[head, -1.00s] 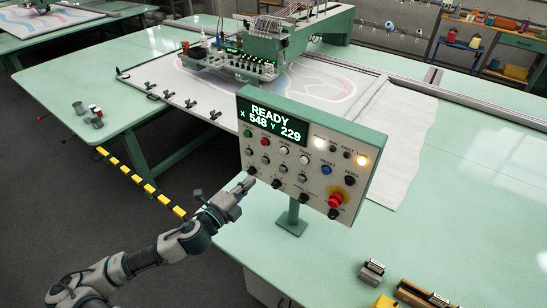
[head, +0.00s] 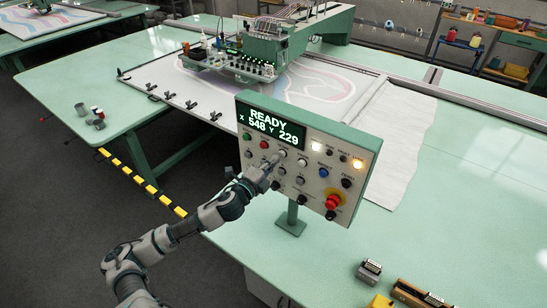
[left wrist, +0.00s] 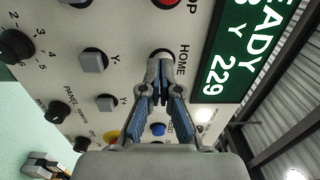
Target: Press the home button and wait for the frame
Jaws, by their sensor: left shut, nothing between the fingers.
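The control panel (head: 300,212) stands upright on a post, and its display (head: 272,125) reads READY, X 548, Y 229. The home button (head: 282,153) is pale and round, right of the red button (head: 264,144). My left gripper (head: 275,160) is shut and empty, its fingertips at the home button. In the left wrist view my left gripper (left wrist: 160,75) points at the dark-ringed home button (left wrist: 160,52) beside the word HOME and covers much of it. I cannot tell whether it touches or presses it. The tufting frame (head: 180,95) lies under the gantry head (head: 240,62). My right gripper is out of view.
Other buttons, knobs and a red emergency stop (head: 333,202) surround the home button closely. Grey and brown boxes (head: 420,295) lie at the front right.

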